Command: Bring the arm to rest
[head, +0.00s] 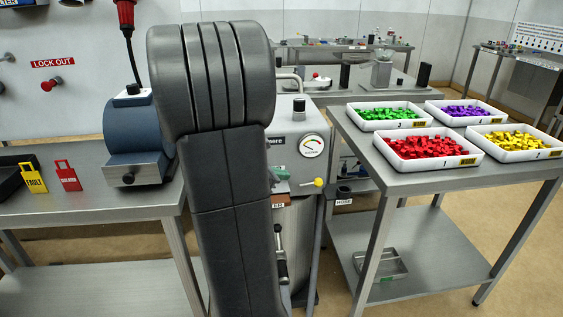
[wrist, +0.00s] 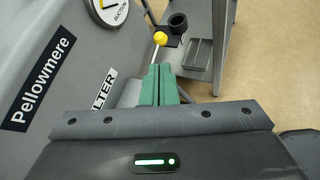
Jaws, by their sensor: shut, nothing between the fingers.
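My arm stands upright in the middle of the head view and hides much of the grey machine (head: 285,140) behind it. My gripper (wrist: 160,72) shows in the wrist view as two green fingers pressed together, with nothing between them. The fingers point toward a yellow-knobbed lever (wrist: 160,38) beside the machine's front; whether they touch it I cannot tell. In the head view the yellow knob (head: 318,182) shows just right of my arm, and my gripper is mostly hidden.
Right stands a steel table (head: 400,178) with trays of red (head: 428,148), green (head: 390,115), purple (head: 466,111) and yellow pieces (head: 510,140). A bench (head: 110,205) with a blue motor-like unit (head: 132,130) is left.

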